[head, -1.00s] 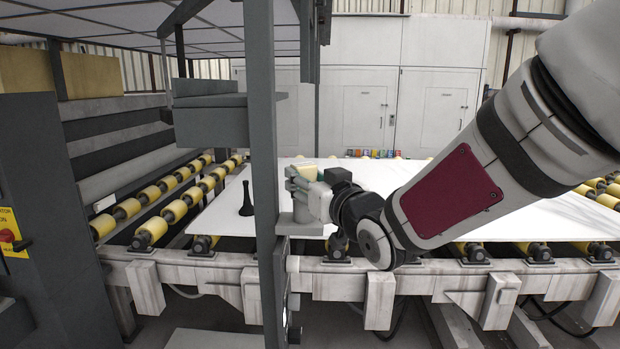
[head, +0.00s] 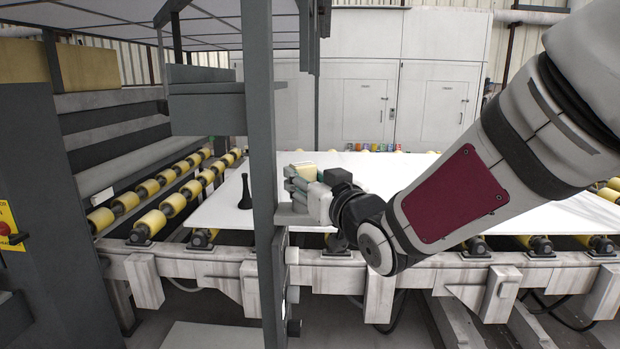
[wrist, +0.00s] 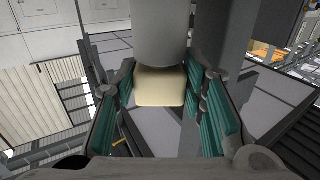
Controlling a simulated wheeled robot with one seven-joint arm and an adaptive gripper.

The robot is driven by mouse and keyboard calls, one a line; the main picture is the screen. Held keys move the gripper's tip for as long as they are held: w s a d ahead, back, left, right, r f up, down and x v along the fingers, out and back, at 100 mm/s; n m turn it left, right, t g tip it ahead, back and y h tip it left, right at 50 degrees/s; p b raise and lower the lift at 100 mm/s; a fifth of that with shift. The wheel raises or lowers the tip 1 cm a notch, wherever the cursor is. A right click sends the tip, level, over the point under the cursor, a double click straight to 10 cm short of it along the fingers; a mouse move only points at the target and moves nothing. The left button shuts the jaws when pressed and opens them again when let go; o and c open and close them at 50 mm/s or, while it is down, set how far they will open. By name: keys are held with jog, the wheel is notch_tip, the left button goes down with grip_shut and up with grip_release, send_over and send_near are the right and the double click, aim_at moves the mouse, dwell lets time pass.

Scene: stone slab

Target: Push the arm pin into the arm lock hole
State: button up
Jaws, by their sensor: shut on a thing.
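My gripper (head: 299,188) is beside the grey upright post (head: 262,150) in the head view. Its teal-padded fingers are closed around a piece that I take to be the arm pin. In the wrist view, a cream block (wrist: 160,87) and a thick grey cylinder (wrist: 160,30) show between the fingers (wrist: 163,112). The cream top also shows above the fingers in the head view (head: 306,171). A flat grey bracket (head: 294,216) on the post lies just under the gripper. The lock hole is hidden, so I cannot tell how deep the pin sits.
A white slab (head: 440,210) lies on yellow rollers behind the post. A black flared object (head: 245,192) stands on the slab left of the post. A grey roller frame (head: 440,280) runs along the front. White cabinets (head: 410,80) stand at the back.

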jog(key=shift+f, duration=0.3)
jog(key=o, duration=1.4)
jog(key=shift+s, duration=0.1)
jog(key=v, duration=0.7)
jog(key=shift+s+d, duration=0.15)
